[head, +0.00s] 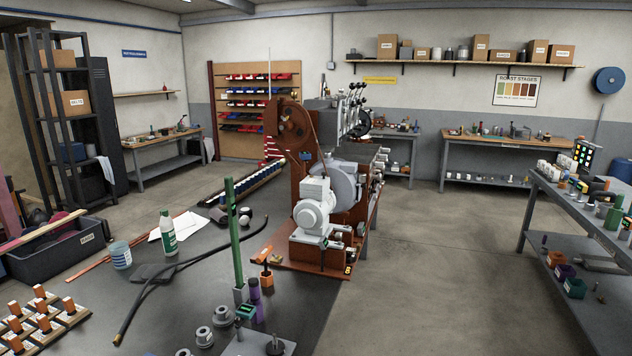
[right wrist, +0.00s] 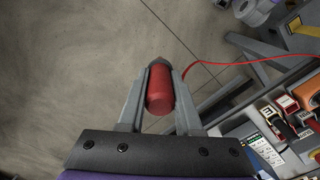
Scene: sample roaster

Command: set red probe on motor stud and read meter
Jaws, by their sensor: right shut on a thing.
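My right gripper (right wrist: 160,70) is shut on the red probe (right wrist: 160,90) in the right wrist view, with a finger on each side of it. The probe is a thick red cylinder, held above bare floor; a thin red lead (right wrist: 232,67) shows at the right. A pale grey motor (head: 314,205) sits low on the brown roaster (head: 325,268) in the head view. I cannot make out its stud. My left gripper is not in view.
A dark bench (head: 205,262) at the left holds a green post (head: 234,235), a black hose, a bottle and metal rings. A cluttered grey cart (head: 560,203) stands at the right. Open concrete floor (head: 440,260) lies between the roaster and the cart.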

